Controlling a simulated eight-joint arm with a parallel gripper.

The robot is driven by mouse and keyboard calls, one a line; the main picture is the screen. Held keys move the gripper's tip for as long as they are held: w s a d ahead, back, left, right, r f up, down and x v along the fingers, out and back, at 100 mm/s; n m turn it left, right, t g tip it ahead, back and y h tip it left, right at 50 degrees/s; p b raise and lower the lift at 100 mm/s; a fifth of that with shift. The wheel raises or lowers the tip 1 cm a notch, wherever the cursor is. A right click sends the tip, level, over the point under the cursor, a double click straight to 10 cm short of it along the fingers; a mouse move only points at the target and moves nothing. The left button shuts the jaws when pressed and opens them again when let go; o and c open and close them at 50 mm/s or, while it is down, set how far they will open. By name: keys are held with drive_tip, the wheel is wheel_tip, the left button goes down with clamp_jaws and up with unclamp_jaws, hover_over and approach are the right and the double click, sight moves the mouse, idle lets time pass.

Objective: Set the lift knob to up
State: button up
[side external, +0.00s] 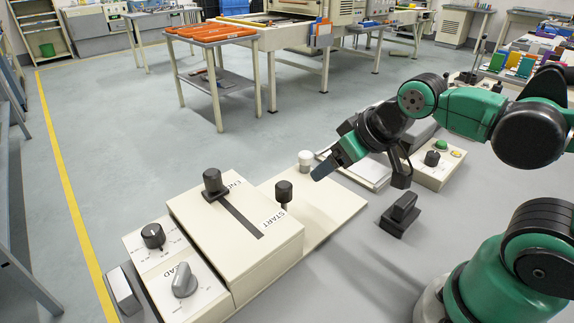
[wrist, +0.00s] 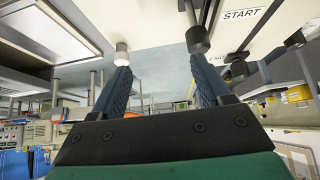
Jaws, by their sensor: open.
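My gripper (side external: 322,171) is open, with its blue fingers pointing down-left above the cream plate. Its two fingers show apart with nothing between them in the wrist view (wrist: 160,76). A dark knob on a short stem (side external: 284,191) stands on the plate, left of the fingertips. A white knob (side external: 305,160) stands just behind it. In the wrist view the white knob (wrist: 122,53) appears by the left fingertip and the dark knob (wrist: 197,40) by the right one. I cannot tell contact. No readable label marks the lift knob; a grey pointer knob (side external: 184,280) sits on a partly readable panel.
A cream box (side external: 262,250) carries a slider handle (side external: 213,183) near END, with START at the slot's other end. A black dial (side external: 153,235) is to its left. A black block-shaped handle (side external: 400,214) and a small button box (side external: 437,172) are to the right.

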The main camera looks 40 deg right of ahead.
drive_tip(key=c, duration=0.3)
drive_tip(key=m+g+y, duration=0.1)
drive_tip(key=m+g, duration=0.4)
drive_tip(key=m, duration=0.1)
approach(179, 273)
drive_tip(key=w+d, duration=0.1)
drive_tip(key=d, duration=0.1)
drive_tip(key=w+d, duration=0.1)
drive_tip(key=d, duration=0.1)
drive_tip(key=w+d+f, duration=0.1)
drive_tip(key=d, duration=0.1)
drive_tip(key=shift+w+d+f, duration=0.1)
drive_tip(key=shift+d, duration=0.25)
drive_tip(key=shift+c, duration=0.2)
drive_tip(key=a+m, duration=0.1)
drive_tip(key=a, duration=0.1)
drive_tip(key=a+f+g, duration=0.1)
drive_tip(key=a, duration=0.2)
drive_tip(key=s+a+f+m+g+h, duration=0.1)
drive_tip(key=a, duration=0.1)
drive_tip(key=shift+s+a+f+m, duration=0.1)
drive_tip(key=shift+a+f+m, duration=0.1)
drive_tip(key=shift+f+m, duration=0.1)
drive_tip(key=shift+a+f, duration=0.15)
drive_tip(key=shift+f, duration=2.65)
drive_tip(key=shift+c, duration=0.2)
